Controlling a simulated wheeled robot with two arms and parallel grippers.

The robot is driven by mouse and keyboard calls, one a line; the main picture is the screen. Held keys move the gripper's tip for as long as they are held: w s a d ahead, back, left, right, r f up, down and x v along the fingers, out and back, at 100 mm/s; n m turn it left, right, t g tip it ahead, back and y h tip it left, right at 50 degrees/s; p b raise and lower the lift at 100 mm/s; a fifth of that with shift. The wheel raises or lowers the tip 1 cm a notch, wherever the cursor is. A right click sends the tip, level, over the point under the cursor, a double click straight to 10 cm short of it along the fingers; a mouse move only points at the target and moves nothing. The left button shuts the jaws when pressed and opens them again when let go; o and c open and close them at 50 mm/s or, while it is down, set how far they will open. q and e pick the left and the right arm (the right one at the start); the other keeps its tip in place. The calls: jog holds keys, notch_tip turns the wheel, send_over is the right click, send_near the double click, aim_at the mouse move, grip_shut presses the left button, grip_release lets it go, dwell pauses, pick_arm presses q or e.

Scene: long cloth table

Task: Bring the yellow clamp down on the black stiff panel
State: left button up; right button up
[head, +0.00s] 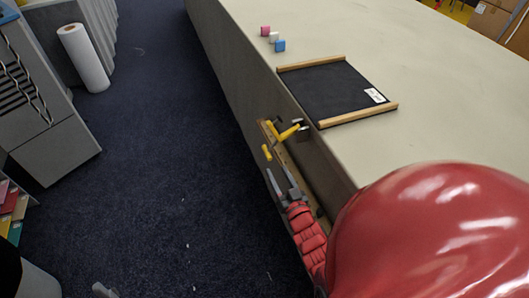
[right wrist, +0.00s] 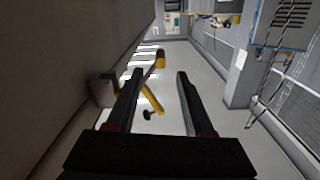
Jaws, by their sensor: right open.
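The black panel (head: 330,92) lies flat on the table near its left edge, with a wooden strip along its far end and another along its near end. The yellow clamp (head: 288,131) is at the table's side edge, beside the near strip. In the right wrist view its yellow parts (right wrist: 153,98) show between and beyond the fingers. My right gripper (head: 279,180) is open and empty, low beside the table and just short of the clamp. In the right wrist view, its two fingers (right wrist: 160,73) stand apart. A grey tip (head: 105,290) at the bottom left may be my left gripper.
Pink, white and blue cubes (head: 279,45) sit beyond the panel. The table top (head: 430,90) is bare to the right. A wooden rail (head: 268,132) runs along the table's side near the clamp. Dark carpet (head: 170,170) lies open at left. A white roll (head: 84,58) stands by grey cabinets.

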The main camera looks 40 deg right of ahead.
aim_at(267, 154)
jog(key=b+x, duration=0.3)
jog(key=x, duration=0.7)
jog(key=shift+w+a+b, duration=0.1)
jog(key=shift+w+b, duration=0.2)
jog(key=shift+b, duration=0.05)
jog(key=shift+w, duration=0.6)
jog(key=shift+d, duration=0.2)
grip_shut()
jog(key=shift+r, duration=0.1)
